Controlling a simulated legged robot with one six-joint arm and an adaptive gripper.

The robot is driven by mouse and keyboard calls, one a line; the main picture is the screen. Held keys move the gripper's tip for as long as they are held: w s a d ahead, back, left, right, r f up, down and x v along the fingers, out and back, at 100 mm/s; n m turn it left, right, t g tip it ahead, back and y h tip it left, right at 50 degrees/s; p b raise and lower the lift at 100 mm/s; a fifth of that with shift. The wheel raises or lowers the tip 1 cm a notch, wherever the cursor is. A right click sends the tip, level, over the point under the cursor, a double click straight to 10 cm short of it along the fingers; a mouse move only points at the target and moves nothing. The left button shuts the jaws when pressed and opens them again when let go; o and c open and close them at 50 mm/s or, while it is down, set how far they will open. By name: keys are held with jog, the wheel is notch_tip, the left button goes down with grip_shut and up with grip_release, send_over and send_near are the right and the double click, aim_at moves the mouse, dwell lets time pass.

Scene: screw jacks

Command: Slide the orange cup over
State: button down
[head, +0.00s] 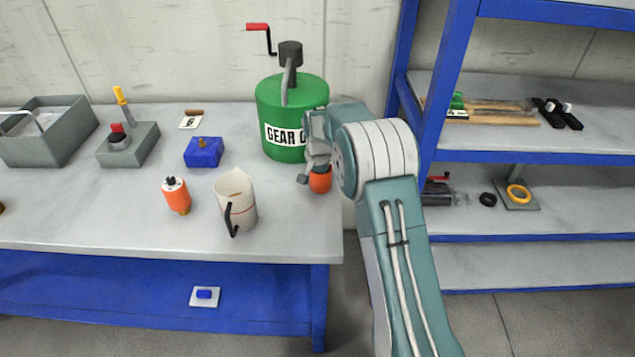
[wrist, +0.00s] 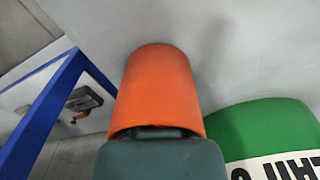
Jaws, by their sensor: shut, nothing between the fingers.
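The orange cup (head: 320,181) stands near the right end of the grey table, in front of the green gear oil can. Its upper part is hidden by my gripper (head: 306,176) in the head view. In the wrist view the orange cup (wrist: 158,85) fills the middle, with the shut, empty gripper (wrist: 160,140) overlapping its near edge. The gripper is right at the cup; I cannot tell whether they touch.
The green can (head: 290,95) stands close behind the cup. A white jug (head: 236,200) and an orange-and-white bottle (head: 176,194) stand to the left, a blue block (head: 203,152) farther back. The table's right edge is close; a blue-framed shelf (head: 440,90) stands beyond it.

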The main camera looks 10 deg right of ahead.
jog(key=shift+d+r, duration=0.2)
jog(key=shift+d, duration=0.05)
notch_tip(320, 180, up, 11)
jog(key=m+t+h, duration=0.2)
send_near(306, 204)
jog(key=x, duration=0.7)
jog(key=shift+f, duration=0.25)
jog(key=shift+w+d+r, duration=0.25)
jog(key=shift+w+d, duration=0.6)
jog(key=shift+w, duration=0.15)
jog(key=shift+w+d, duration=0.4)
jog(key=shift+w, duration=0.05)
jog(key=shift+w+d, duration=0.7)
jog(key=shift+w, duration=0.1)
